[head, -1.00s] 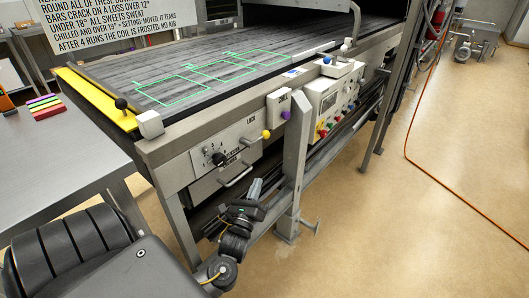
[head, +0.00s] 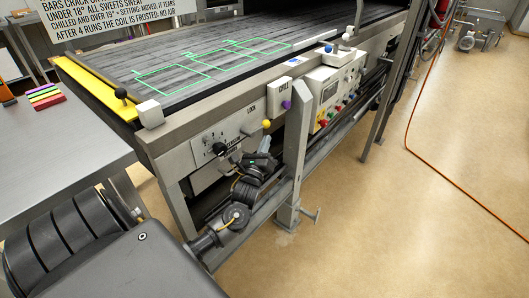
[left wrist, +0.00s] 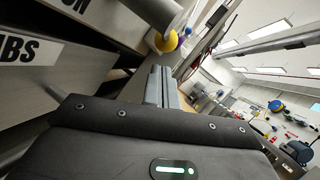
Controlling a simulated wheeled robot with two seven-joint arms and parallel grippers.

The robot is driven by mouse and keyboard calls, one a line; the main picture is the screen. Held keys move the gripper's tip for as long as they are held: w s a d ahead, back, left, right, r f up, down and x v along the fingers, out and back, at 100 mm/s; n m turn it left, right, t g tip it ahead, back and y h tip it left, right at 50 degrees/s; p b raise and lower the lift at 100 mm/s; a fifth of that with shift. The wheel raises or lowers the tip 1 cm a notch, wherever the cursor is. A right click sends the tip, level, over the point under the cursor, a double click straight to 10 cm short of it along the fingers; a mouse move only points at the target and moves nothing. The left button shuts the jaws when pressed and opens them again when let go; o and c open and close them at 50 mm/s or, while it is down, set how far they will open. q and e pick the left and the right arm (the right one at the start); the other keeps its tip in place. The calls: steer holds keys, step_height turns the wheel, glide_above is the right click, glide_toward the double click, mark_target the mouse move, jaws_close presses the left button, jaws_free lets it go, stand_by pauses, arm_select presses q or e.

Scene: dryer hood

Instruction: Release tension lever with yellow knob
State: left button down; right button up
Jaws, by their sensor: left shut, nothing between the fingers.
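The yellow knob (head: 266,124) is on the front panel of the machine, below and right of the word LOCK. In the left wrist view the yellow knob (left wrist: 166,42) shows just beyond the fingertips, beside a grey cylindrical part that partly covers it. My left gripper (head: 266,146) is just below the knob, its fingers pointing up. The fingers (left wrist: 160,78) are together with nothing between them, and a small gap to the knob seems to remain. The lever's arm behind the knob is hard to make out. My right gripper is not in view.
A dial (head: 218,149) is on the panel to the left. A purple knob (head: 286,105) sits up and right, and a grey upright post (head: 295,150) stands close to the right of my gripper. A control box (head: 330,90) with coloured buttons is beyond it.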

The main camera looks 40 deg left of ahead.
arm_select(q)
steer(key=shift+w+a+r, duration=0.25)
steer(key=shift+a+r, duration=0.1)
steer(key=shift+r, duration=0.35)
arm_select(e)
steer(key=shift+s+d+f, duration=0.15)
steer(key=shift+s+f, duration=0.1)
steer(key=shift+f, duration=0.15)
